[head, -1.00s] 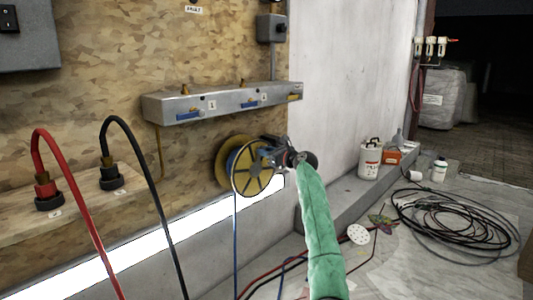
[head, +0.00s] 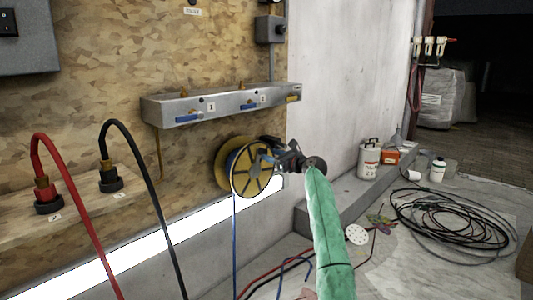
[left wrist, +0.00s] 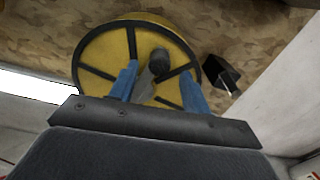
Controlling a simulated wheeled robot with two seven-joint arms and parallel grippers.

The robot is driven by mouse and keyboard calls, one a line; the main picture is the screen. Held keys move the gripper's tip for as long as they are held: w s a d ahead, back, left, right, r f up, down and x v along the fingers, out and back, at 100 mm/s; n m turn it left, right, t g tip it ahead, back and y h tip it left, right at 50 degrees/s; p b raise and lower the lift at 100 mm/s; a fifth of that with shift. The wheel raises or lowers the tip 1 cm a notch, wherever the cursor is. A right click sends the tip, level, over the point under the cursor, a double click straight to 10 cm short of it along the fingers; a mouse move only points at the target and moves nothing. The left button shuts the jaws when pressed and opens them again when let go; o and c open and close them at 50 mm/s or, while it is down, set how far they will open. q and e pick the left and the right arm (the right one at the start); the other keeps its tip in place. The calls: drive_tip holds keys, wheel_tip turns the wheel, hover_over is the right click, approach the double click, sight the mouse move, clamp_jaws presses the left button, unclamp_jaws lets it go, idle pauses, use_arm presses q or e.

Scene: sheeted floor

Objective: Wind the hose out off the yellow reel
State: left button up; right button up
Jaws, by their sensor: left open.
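The yellow reel (head: 241,180) hangs on the wooden wall panel, with black spokes on its face. Blue hose (head: 235,232) hangs from the reel down towards the floor. My left gripper (head: 268,158), on the green-sleeved arm, is at the reel's upper right side. In the left wrist view the reel (left wrist: 93,62) fills the upper middle. A dark crank knob (left wrist: 159,62) stands out from its face, between the two blue fingers of my left gripper (left wrist: 159,76). The fingers are apart, with gaps beside the knob. My right gripper is not in view.
A grey metal rail (head: 222,104) with blue-handled valves is above the reel. Red (head: 75,205) and black (head: 146,190) cables arch at the left. A white canister (head: 369,158) stands on the ledge. Coiled black cable (head: 440,215) lies on the sheeted floor at the right.

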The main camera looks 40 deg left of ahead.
use_arm(q)
drive_tip(key=shift+s+d, duration=0.15)
drive_tip(key=shift+d, duration=1.6)
